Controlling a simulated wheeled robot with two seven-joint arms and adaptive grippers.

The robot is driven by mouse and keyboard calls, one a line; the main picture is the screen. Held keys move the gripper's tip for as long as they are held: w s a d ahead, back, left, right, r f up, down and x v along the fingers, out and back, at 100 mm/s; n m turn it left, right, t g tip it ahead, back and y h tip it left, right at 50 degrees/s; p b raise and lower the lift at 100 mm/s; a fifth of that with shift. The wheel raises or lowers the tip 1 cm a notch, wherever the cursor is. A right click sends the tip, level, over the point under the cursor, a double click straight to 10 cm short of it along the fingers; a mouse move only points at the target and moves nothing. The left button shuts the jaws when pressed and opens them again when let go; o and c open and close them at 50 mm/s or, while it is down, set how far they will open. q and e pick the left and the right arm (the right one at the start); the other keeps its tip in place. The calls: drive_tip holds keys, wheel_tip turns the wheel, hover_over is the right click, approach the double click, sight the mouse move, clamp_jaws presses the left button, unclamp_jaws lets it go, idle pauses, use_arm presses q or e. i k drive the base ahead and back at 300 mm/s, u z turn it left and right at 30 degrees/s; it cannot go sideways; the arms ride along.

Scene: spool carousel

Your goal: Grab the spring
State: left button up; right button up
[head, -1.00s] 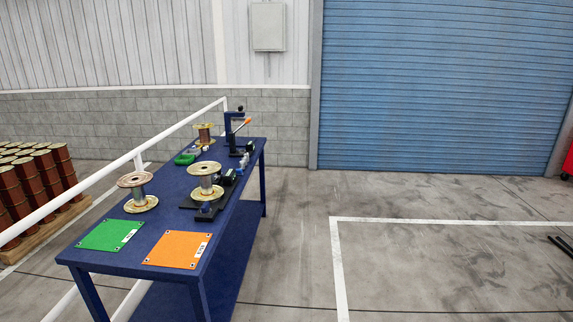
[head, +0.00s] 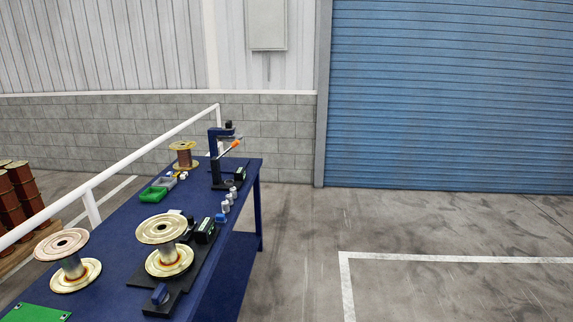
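I cannot make out a spring for certain in the head view. Small items lie by a green bin (head: 153,194) and a grey bin (head: 167,183) on the blue table (head: 120,235), too small to identify. Several small silver cylinders (head: 227,206) stand along the table's right edge. Neither of my grippers is in view.
A spool (head: 165,246) sits on a black fixture; another spool (head: 68,262) stands left of it, and a copper one (head: 183,157) at the back. A lever press (head: 222,160) stands at the far end. A white rail (head: 130,165) runs along the left. Floor at right is clear.

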sight(234, 192)
drive_tip(key=i, duration=0.35)
drive_tip(key=u, duration=1.45)
drive_tip(key=i, duration=0.55)
drive_tip(key=z, duration=1)
